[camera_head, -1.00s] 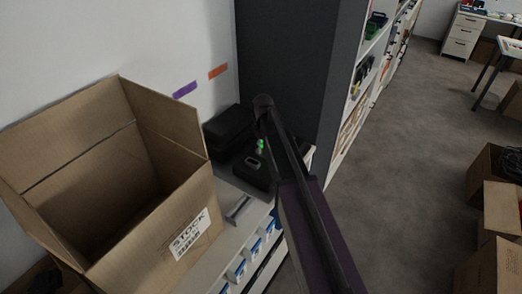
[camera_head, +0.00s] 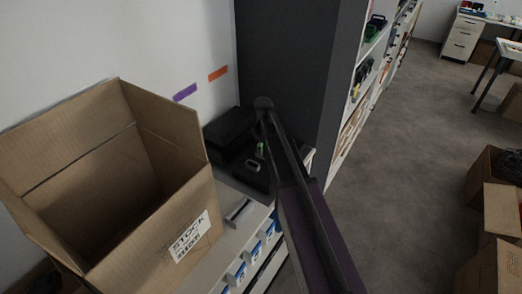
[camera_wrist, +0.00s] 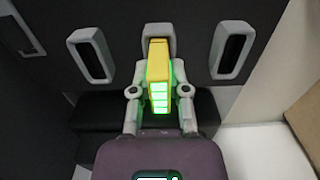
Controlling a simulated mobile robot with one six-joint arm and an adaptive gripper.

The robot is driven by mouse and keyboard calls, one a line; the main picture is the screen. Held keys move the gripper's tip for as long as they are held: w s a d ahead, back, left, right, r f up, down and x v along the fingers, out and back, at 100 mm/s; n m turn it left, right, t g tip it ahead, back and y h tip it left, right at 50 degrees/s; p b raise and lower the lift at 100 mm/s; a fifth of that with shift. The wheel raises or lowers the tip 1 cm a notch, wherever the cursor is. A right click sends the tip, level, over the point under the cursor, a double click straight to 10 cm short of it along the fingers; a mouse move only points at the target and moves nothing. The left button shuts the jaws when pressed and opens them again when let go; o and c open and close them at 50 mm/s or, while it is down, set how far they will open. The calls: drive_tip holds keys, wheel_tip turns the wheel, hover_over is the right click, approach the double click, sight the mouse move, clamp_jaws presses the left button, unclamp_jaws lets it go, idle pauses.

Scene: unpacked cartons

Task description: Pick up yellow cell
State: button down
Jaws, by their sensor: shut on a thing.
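The yellow cell (camera_wrist: 158,58) is in the middle of the wrist view, with lit green bars on its near face. My gripper (camera_wrist: 158,75) is shut on it, one finger on each side. The cell's far end is at the middle slot of a black charger (camera_wrist: 190,64); I cannot tell how deep it sits. In the head view the charger (camera_head: 265,181) lies on the shelf top, partly behind my arm. A small green patch there is probably the cell; my fingers are not clear in that view.
Empty grey-rimmed slots (camera_wrist: 90,54) flank the cell. An open carton (camera_head: 165,215) stands left of the charger. A black case (camera_head: 226,130) lies behind it, and a dark cabinet side (camera_head: 290,70) rises close by. Open floor (camera_head: 400,170) lies to the right.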

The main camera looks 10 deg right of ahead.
drive_tip(key=shift+r, duration=0.15)
wheel_tip(320, 180, up, 3)
drive_tip(key=p, duration=0.3)
drive_tip(key=s+r+p, duration=0.1)
drive_tip(key=s+p, duration=0.1)
drive_tip(key=s, duration=1.4)
drive_tip(key=shift+a+r, duration=0.25)
drive_tip(key=shift+r, duration=0.1)
drive_tip(key=shift+f+b, duration=0.4)
